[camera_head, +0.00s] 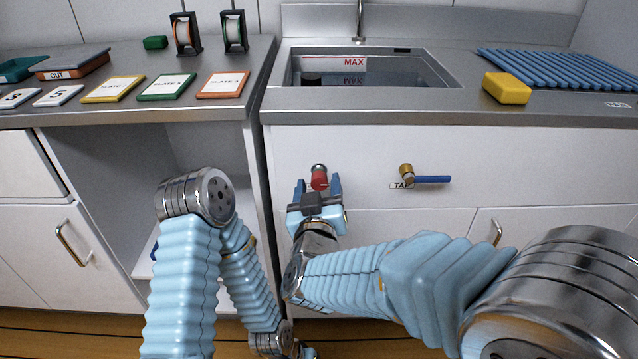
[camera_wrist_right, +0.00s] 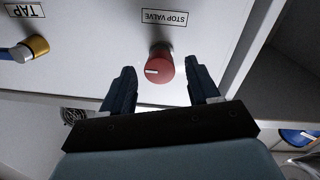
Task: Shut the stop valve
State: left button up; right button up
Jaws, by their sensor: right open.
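The stop valve is a round red knob (camera_head: 319,179) on the white panel below the sink. In the right wrist view the knob (camera_wrist_right: 160,66) carries a short white mark, and the STOP VALVE label (camera_wrist_right: 168,17) beside it appears upside down. My right gripper (camera_head: 318,187) is open, its fingers pointing at the panel on either side of the knob. In the right wrist view the right gripper (camera_wrist_right: 160,78) shows a gap between each finger and the knob. My left arm bends down at the left; its gripper fingers are not seen.
A brass tap with a blue lever (camera_head: 432,179) and a TAP label is to the knob's right; the lever lies horizontal. The sink (camera_head: 440,80), marked MAX, is above. A yellow sponge (camera_head: 507,88) and coloured plates lie on the counter. An open shelf bay is at the left.

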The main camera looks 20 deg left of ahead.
jog(key=shift+w+a, duration=0.1)
jog(key=shift+w, duration=0.45)
jog(key=c, duration=1)
jog(key=shift+c, duration=0.2)
